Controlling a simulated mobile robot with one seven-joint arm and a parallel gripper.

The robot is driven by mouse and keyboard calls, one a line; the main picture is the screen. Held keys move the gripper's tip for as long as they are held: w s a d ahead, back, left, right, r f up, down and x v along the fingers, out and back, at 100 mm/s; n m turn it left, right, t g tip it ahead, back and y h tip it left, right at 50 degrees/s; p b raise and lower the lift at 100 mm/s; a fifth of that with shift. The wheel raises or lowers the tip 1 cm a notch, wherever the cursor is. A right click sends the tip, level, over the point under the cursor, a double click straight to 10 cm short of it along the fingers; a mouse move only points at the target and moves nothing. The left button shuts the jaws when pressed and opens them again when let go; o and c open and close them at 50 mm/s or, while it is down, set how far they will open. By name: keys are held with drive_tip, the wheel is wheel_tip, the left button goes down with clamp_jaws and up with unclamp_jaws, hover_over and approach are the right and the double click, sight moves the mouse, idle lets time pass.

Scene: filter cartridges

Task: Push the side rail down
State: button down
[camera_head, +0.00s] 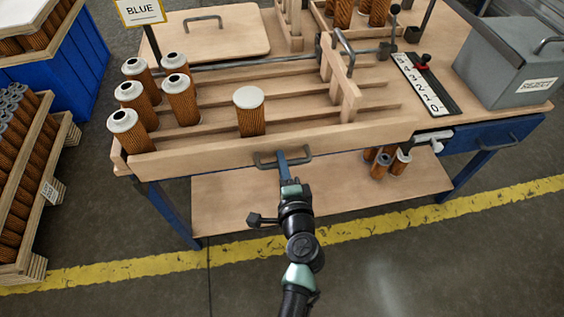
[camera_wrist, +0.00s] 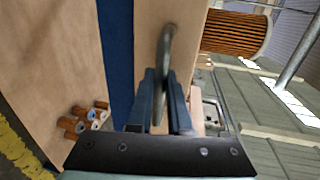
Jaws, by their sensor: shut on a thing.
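The side rail (camera_head: 350,139) is a long wooden board along the table's front edge, and it stands above the table's slatted bed. Its dark metal handle (camera_head: 301,157) is on the front face near the middle. My gripper (camera_head: 282,160) is shut on this handle. In the wrist view the two fingers of my gripper (camera_wrist: 162,92) close around the curved handle (camera_wrist: 167,50), with the wooden rail face (camera_wrist: 148,30) right behind it.
Several orange filter cartridges (camera_head: 180,100) stand at the left of the bed, and one white-capped cartridge (camera_head: 250,118) stands just behind the rail. A grey box (camera_head: 505,65) sits at the right. A lower shelf (camera_head: 230,205) holds several cartridges (camera_head: 381,165).

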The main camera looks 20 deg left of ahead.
idle(0.4)
wheel_tip(320, 180, down, 5)
drive_tip(key=b, duration=0.5)
drive_tip(key=c, duration=0.8)
unclamp_jaws()
drive_tip(key=shift+r, duration=0.1)
drive_tip(key=shift+c, duration=0.2)
drive_tip(key=p+v, duration=0.1)
drive_tip(key=v, duration=1.2)
